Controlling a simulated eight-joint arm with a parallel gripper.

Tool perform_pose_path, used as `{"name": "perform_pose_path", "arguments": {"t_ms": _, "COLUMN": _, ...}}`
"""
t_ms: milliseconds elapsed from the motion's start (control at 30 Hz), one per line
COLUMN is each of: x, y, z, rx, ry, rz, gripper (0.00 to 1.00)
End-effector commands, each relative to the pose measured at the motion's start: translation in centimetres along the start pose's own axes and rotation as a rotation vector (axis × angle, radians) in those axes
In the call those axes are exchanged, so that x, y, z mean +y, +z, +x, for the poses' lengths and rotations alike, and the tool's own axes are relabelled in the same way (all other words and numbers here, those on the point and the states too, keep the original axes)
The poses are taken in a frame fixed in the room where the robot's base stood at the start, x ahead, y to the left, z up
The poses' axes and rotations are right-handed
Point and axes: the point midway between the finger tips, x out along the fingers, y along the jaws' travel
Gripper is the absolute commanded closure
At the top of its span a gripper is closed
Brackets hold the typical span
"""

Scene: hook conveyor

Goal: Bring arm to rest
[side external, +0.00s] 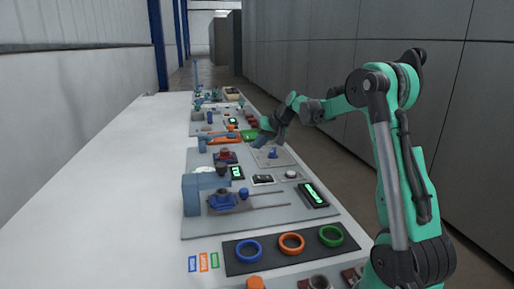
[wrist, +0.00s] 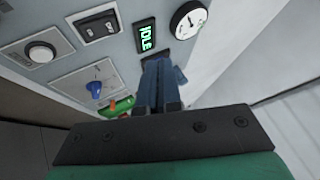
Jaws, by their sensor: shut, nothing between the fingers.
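My gripper (side external: 262,141) hangs at the end of my green arm, above the far part of the panel row in the side external view. In the wrist view its blue fingers (wrist: 163,68) are together with nothing between them. They point toward the panel, just below a display reading IDLE (wrist: 146,37). I cannot tell whether the fingertips touch anything. The elbow is bent, with the forearm reaching left over the table edge.
A blue ring (side external: 249,251), an orange ring (side external: 291,243) and a green ring (side external: 331,236) lie on a dark mat in front. A blue bracket (side external: 192,197) stands upright on the nearer panel. A blue knob (wrist: 95,89) and gauge (wrist: 188,19) flank the fingers. The white tabletop (side external: 120,190) is clear at left.

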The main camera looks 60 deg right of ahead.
Motion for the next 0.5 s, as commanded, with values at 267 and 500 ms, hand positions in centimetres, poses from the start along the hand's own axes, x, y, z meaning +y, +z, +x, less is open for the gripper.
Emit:
{"name": "perform_pose_path", "arguments": {"t_ms": 267, "x": -11.6, "y": 9.1, "z": -4.4, "rx": -0.079, "ry": 0.009, "rz": -0.274, "gripper": 1.0}}
{"name": "perform_pose_path", "arguments": {"t_ms": 500, "x": -15.2, "y": 18.4, "z": -7.6, "rx": -0.096, "ry": 0.002, "rz": -0.509, "gripper": 1.0}}
